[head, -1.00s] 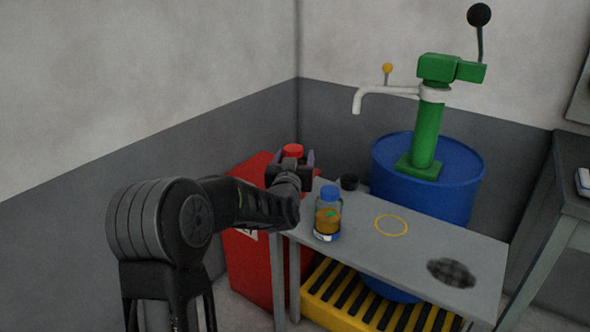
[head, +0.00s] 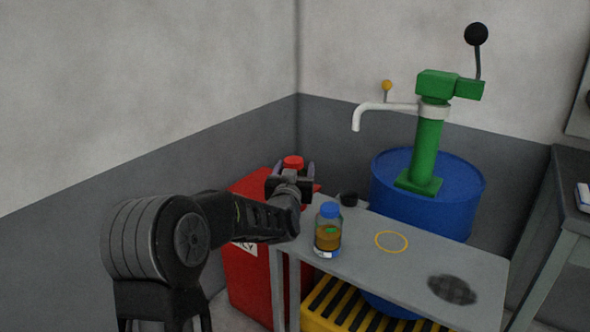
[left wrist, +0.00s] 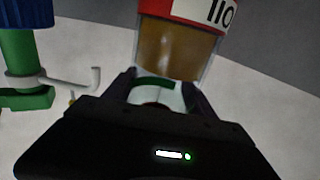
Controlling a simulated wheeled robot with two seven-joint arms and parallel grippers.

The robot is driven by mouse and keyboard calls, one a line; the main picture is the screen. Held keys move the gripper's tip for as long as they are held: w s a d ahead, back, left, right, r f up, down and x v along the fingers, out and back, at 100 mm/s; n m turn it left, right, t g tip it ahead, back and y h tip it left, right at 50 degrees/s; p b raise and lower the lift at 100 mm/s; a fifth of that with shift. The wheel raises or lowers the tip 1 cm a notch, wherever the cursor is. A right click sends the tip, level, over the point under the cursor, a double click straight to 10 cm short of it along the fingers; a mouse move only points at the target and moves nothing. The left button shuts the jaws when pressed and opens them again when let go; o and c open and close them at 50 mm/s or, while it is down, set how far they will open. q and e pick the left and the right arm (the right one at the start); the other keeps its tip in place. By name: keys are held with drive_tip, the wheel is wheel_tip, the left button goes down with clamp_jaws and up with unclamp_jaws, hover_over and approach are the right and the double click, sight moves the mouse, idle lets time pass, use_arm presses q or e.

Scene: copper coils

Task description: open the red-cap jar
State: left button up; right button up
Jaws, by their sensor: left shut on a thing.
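In the head view the red-cap jar shows mainly by its red cap (head: 293,162), which stands above the fingers of my left gripper (head: 290,180); my gripper hides most of its body. The left wrist view shows the scene upside down. There the jar (left wrist: 170,52) has amber contents, a red and white label and a green band. My left gripper (left wrist: 162,92) is shut on the jar, a finger on each side. My right gripper is not in view.
A blue-capped jar (head: 328,240) stands on the grey table (head: 350,258), right of my gripper. A yellow ring (head: 391,241) and dark patch (head: 452,289) mark the tabletop. A small black object (head: 348,199) is at its back edge. Behind stands a blue drum (head: 420,215) with a green pump.

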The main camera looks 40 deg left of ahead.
use_arm(q)
clamp_jaws()
idle(0.6)
